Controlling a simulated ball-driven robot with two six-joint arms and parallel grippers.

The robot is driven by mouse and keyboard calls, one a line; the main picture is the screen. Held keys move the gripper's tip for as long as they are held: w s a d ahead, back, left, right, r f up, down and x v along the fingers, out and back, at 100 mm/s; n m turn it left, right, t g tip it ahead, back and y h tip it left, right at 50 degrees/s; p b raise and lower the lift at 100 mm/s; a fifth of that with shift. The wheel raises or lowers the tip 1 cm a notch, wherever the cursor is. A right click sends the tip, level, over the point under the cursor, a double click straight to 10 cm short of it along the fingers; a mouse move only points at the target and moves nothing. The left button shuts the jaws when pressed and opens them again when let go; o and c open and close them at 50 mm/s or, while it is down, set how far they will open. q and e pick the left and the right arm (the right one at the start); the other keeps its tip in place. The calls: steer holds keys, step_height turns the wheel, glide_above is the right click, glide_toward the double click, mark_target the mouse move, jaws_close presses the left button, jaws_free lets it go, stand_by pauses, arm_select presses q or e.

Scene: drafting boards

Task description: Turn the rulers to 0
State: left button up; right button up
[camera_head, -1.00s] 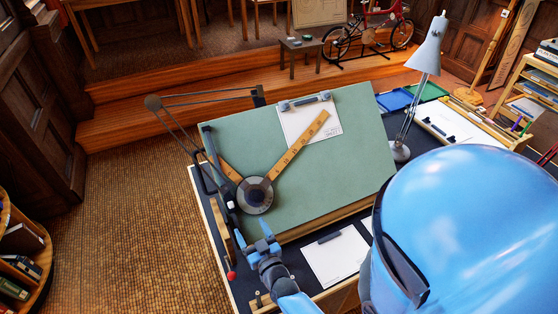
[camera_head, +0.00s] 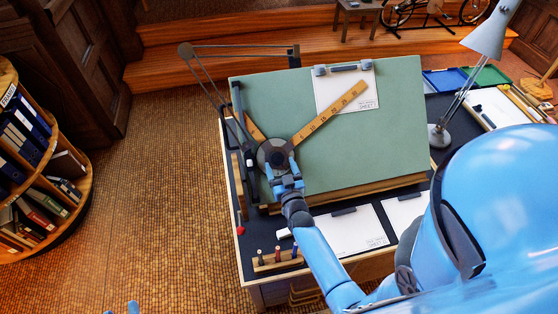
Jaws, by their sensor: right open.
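The drafting machine's round dark head (camera_head: 268,154) sits at the lower left of the green drawing board (camera_head: 385,150). One wooden ruler (camera_head: 335,109) with numbers slants from the head up to the right. A second ruler (camera_head: 252,126), partly hidden, slants up to the left. Both lie at an angle to the board's edges. My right gripper (camera_head: 284,172) is open at the lower edge of the head and hides part of it; I cannot tell if it touches. Of my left gripper (camera_head: 133,307), only small blue tips show at the bottom left edge.
A clipped paper sheet (camera_head: 346,97) lies at the board's top. The machine's linkage arms (camera_head: 240,46) reach over the upper left. A pen stand (camera_head: 277,261) and white sheets (camera_head: 352,229) lie in front. A desk lamp (camera_head: 487,32) stands to the right. A round bookshelf (camera_head: 80,190) is at left.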

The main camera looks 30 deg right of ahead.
steer(key=shift+w+d, duration=0.2)
steer(key=shift+w, duration=0.75)
arm_select(q)
steer(key=shift+a, duration=0.15)
arm_select(e)
steer(key=shift+w, duration=0.45)
steer(key=shift+c, duration=0.5)
jaws_close()
